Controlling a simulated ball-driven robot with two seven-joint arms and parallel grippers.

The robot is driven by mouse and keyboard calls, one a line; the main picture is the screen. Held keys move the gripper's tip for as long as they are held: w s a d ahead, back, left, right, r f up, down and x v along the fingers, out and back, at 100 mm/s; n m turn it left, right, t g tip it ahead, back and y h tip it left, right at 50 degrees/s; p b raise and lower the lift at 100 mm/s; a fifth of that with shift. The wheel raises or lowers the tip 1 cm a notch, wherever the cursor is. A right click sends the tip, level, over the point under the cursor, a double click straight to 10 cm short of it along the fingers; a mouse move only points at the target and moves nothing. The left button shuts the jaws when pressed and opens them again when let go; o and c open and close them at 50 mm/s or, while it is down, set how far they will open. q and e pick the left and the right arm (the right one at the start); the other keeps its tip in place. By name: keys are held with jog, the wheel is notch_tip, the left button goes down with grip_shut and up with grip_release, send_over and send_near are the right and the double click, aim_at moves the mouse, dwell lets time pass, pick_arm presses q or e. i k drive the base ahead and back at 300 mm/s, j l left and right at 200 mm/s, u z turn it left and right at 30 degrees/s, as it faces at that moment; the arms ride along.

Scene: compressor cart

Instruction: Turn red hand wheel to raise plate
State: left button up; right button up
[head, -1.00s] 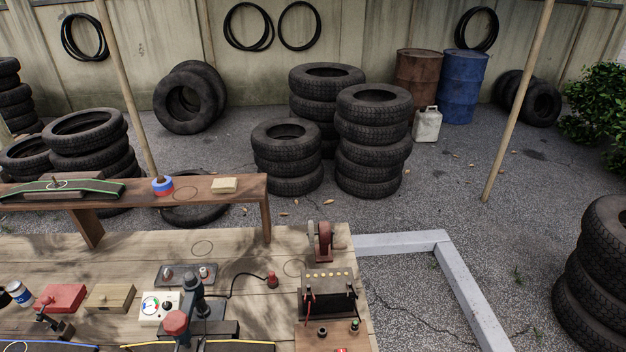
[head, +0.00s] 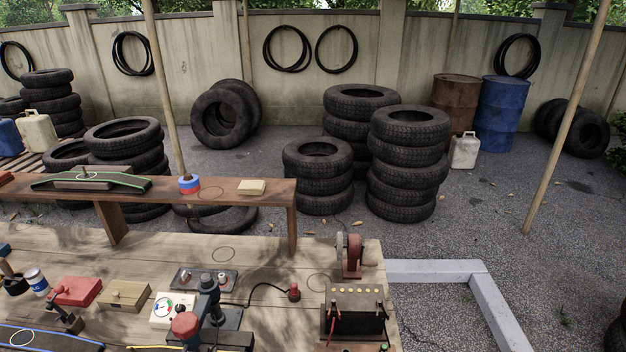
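A second red part, a red body with a grey disc (head: 349,256), stands at the bench's right end. I cannot tell for sure which of these is the red hand wheel. I cannot make out a plate for certain; the bottom edge of the view cuts off the front of the bench. Neither of my grippers is in view.
The wooden bench (head: 270,253) also holds a gauge box (head: 173,311), a battery-like box (head: 356,311) with cables, a red box (head: 78,291) and a wooden box (head: 124,296). A raised shelf (head: 230,198) runs along its back. Tyre stacks (head: 408,165) stand behind on gravel.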

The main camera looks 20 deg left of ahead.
aim_at(185, 326)
jog(key=j+u, duration=0.1)
jog(key=u, duration=1.35)
